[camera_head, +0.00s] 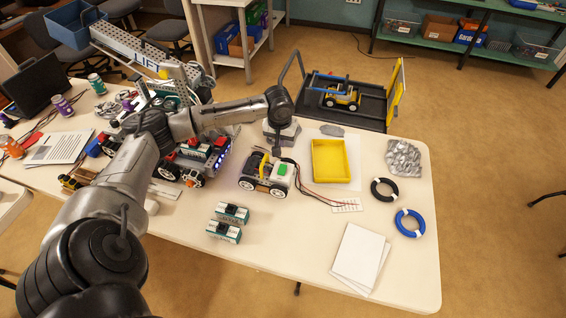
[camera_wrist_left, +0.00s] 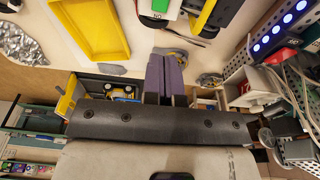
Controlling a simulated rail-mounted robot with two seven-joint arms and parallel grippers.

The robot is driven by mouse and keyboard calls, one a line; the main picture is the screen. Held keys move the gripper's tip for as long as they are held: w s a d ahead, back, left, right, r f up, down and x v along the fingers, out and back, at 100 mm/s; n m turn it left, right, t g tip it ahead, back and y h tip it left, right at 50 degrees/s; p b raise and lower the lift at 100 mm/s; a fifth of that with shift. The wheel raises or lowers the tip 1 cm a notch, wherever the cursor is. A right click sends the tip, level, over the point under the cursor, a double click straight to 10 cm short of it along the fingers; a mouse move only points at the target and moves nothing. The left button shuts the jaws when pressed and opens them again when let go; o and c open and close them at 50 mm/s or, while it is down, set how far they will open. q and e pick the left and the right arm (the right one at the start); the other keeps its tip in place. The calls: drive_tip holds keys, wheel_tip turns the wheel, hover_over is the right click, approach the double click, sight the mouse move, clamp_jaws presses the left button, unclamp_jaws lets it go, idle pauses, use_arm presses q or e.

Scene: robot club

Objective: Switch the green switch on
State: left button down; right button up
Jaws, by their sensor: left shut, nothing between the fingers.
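The green switch (camera_head: 282,168) sits on a small white-wheeled robot car (camera_head: 250,183) near the middle of the table. Part of the green also shows at the top edge of the left wrist view (camera_wrist_left: 161,5). Whether it is on or off is too small to tell. My left gripper (camera_head: 277,150) points down just behind the car, with its fingers close to it but apart from the switch. In the wrist view its two grey fingers (camera_wrist_left: 167,58) are together and empty. My right gripper is not in view.
A yellow tray (camera_head: 331,180) stands right of the car, with wires and a small white board (camera_head: 346,205) in front. A larger robot with blue lights (camera_head: 219,160) stands to the left. Two teal boxes (camera_head: 223,232) lie in front.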

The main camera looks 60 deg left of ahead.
sight(283, 166)
use_arm(q)
drive_tip(key=f, duration=0.4)
drive_tip(key=w+a+f, duration=0.1)
drive_tip(key=f, duration=0.4)
drive_tip(key=f+b, duration=0.1)
drive_tip(key=f, duration=0.4)
drive_tip(key=shift+w+a, duration=0.2)
